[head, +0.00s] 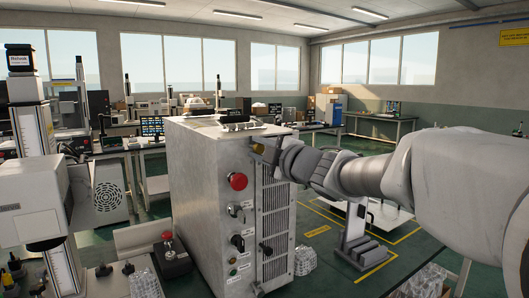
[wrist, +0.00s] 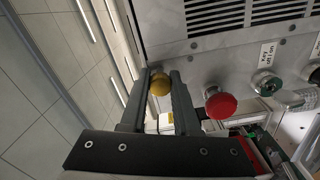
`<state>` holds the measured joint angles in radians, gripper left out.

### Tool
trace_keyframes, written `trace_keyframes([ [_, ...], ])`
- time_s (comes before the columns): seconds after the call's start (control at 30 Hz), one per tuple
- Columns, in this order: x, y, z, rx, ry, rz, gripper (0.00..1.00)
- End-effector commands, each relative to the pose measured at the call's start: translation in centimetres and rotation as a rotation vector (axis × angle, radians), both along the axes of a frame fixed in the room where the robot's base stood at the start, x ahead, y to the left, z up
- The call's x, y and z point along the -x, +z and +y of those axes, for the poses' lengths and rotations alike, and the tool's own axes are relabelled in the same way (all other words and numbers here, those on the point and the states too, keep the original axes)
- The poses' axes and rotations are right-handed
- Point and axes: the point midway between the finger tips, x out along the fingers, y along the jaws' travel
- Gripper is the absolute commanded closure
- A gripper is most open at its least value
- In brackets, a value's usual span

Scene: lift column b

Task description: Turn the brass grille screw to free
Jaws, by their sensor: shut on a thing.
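The brass grille screw (wrist: 160,83) is a round, knurled-looking yellow knob on the grey front panel, near the panel's edge in the wrist view. My gripper (wrist: 160,92) has one finger on each side of it and is shut on it, with the fingertips at the panel. In the head view my gripper (head: 266,151) reaches the upper front of the grey metal cabinet (head: 195,185) from the right. The slotted grille (head: 276,228) is upright on the cabinet front; part of it also shows in the wrist view (wrist: 230,14).
A red mushroom button (head: 237,181) sits on the panel close to my gripper; in the wrist view it (wrist: 220,104) is just right of the right finger. A key switch (head: 236,211) and a black knob (head: 238,243) lie below. Clear wrapped items (head: 306,260) stand right of the cabinet.

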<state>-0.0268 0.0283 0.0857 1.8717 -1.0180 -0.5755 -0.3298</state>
Motion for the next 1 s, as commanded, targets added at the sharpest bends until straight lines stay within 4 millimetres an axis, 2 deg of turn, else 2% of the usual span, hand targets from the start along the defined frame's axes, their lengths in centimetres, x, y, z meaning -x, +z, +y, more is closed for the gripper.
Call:
trace_keyframes([
  [0.4, -0.01, -0.09, -0.03, 0.009, 0.0, -0.003, 1.0],
  [0.43, 0.0, -0.09, -0.03, 0.009, 0.0, -0.003, 0.69],
  [0.6, -0.01, -0.07, -0.02, 0.007, -0.001, -0.003, 0.4],
  [1.0, 0.61, 0.13, -0.47, 0.007, -0.001, -0.006, 0.4],
])
